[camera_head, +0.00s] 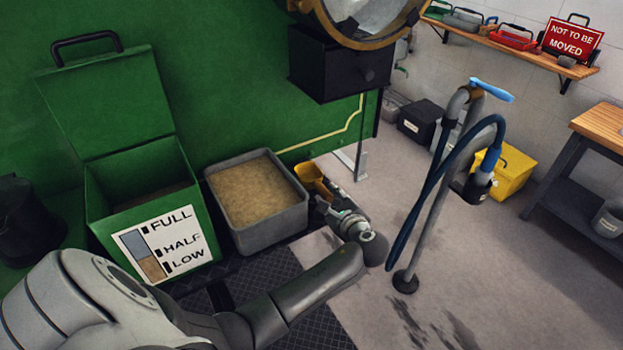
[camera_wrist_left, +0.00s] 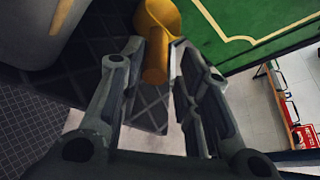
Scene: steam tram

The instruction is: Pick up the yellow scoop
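The yellow scoop (camera_head: 311,177) is just right of the grey sand bin in the head view, its bowl facing up. In the left wrist view the scoop (camera_wrist_left: 156,58) is at top centre, with its round handle pointing toward my left gripper. My left gripper (camera_head: 325,200) is at the scoop's near side. Its two fingers stand apart, one on each side of the handle end, and I see no clear grip on it. I cannot tell what the scoop rests on. My right gripper is not in view.
The grey bin (camera_head: 256,230) of sand stands close left of the scoop. A green box (camera_head: 130,170) with a raised lid stands further left. The green tram wall (camera_head: 230,90) is behind. A hose stand (camera_head: 430,200) is to the right, on open floor.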

